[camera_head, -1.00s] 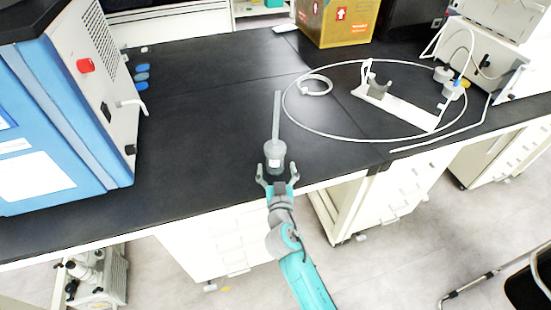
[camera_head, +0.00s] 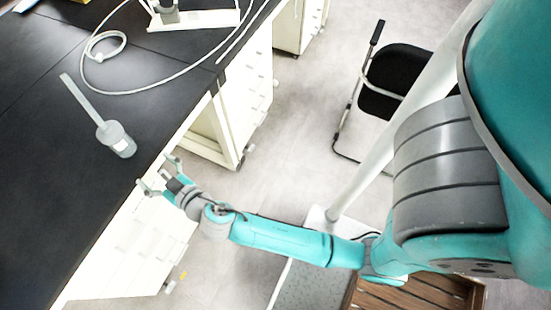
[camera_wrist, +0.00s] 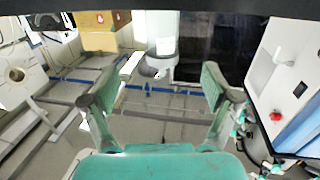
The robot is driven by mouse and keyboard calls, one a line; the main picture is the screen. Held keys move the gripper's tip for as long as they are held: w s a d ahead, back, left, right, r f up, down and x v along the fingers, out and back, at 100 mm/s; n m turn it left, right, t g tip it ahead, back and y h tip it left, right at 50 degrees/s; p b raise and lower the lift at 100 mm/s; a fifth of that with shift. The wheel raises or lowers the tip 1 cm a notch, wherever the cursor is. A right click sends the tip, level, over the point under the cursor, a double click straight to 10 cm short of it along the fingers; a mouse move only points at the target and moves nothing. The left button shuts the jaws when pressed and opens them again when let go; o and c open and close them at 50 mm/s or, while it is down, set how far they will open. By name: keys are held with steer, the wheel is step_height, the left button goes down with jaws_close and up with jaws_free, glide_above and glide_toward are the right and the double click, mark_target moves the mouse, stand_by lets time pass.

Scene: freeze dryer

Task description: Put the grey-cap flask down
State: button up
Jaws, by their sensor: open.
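A white looped hose (camera_head: 106,45) and a white stand (camera_head: 195,20) lie further back on the bench (camera_head: 40,190). A black chair (camera_head: 385,85) stands on the floor. The wrist view shows a cardboard box (camera_wrist: 104,40) and a white machine with a red button (camera_wrist: 276,116).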

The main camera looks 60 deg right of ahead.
steer(key=s+d+f+n+g+y, duration=0.1)
steer(key=s+f+y, duration=0.15)
steer(key=s, duration=0.75)
steer(key=s+f+n+g+y, duration=0.1)
steer(key=s+f, duration=0.2)
steer(key=s, duration=0.8)
steer(key=r+v, duration=0.1)
steer(key=v, duration=0.8)
steer(key=w+d+r+v, duration=0.1)
steer(key=r+v, duration=0.1)
steer(key=v, duration=0.7)
steer(key=shift+s+r, duration=0.35)
steer(key=shift+r, duration=0.05)
steer(key=shift+o, duration=1.1)
steer(key=shift+s+d+r, duration=0.2)
steer(key=shift+s+r, duration=0.1)
steer(key=shift+r, duration=0.05)
